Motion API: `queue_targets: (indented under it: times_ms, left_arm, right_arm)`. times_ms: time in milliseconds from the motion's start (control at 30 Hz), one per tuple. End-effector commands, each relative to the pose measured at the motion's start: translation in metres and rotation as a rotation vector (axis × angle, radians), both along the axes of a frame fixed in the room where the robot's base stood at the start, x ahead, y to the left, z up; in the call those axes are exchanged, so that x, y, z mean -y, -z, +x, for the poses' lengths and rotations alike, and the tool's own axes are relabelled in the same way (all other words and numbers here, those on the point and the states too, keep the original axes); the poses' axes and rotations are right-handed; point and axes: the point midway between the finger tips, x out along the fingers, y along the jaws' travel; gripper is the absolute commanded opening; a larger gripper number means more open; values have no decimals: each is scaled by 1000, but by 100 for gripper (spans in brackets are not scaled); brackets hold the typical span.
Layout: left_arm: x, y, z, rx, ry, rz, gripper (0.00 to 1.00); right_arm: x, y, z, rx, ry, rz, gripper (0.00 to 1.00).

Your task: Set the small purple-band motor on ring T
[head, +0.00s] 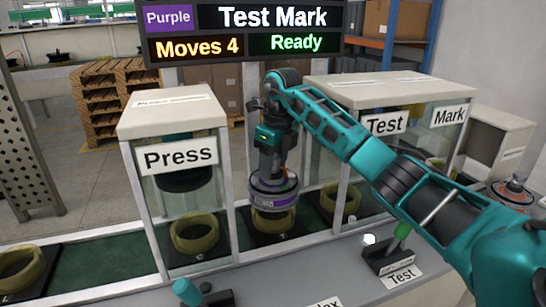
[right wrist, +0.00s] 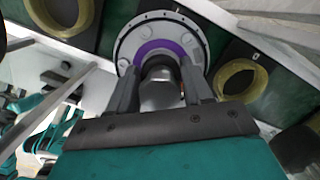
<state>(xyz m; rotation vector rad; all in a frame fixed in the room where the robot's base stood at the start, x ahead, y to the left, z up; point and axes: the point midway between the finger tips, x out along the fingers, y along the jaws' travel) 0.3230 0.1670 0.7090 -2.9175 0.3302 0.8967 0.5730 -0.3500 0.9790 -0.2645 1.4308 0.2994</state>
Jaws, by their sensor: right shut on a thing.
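My right gripper (head: 271,172) reaches in from the right and is shut on the small purple-band motor (head: 273,196), a grey round disc with a purple band. The motor hangs roughly level, directly above or at a yellow ring (head: 270,224) on a black base, between the Press and Test housings. I cannot tell whether they touch. In the right wrist view the fingers (right wrist: 163,92) grip the motor's central stub, and its purple face (right wrist: 200,52) shows. My left gripper is not in view.
The Press housing (head: 178,155) stands left, with a ring (head: 196,240) inside. Another ring (head: 340,212) lies right of the motor, and one (head: 18,268) far left. The Test housing (head: 385,122) is right. Levers (head: 402,231) and (head: 189,292) stand in front. The sign reads Purple, Test Mark, Moves 4, Ready.

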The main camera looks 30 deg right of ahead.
Motion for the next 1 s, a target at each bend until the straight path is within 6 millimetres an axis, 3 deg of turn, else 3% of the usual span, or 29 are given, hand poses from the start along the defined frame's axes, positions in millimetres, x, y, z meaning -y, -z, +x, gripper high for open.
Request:
queue_targets:
  times_ms: [233,633,667,900,1000]
  left_arm:
    - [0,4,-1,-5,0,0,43]
    - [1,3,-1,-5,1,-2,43]
    - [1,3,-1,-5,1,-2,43]
    - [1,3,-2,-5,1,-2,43]
    - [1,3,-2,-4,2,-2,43]
  right_arm:
    - [0,29,1,6,-1,2,0]
    - [0,34,1,7,-1,1,0]
    - [0,37,0,-1,-1,0,53]
    - [0,37,0,-2,-1,-1,75]
    - [0,37,0,-2,0,-1,75]
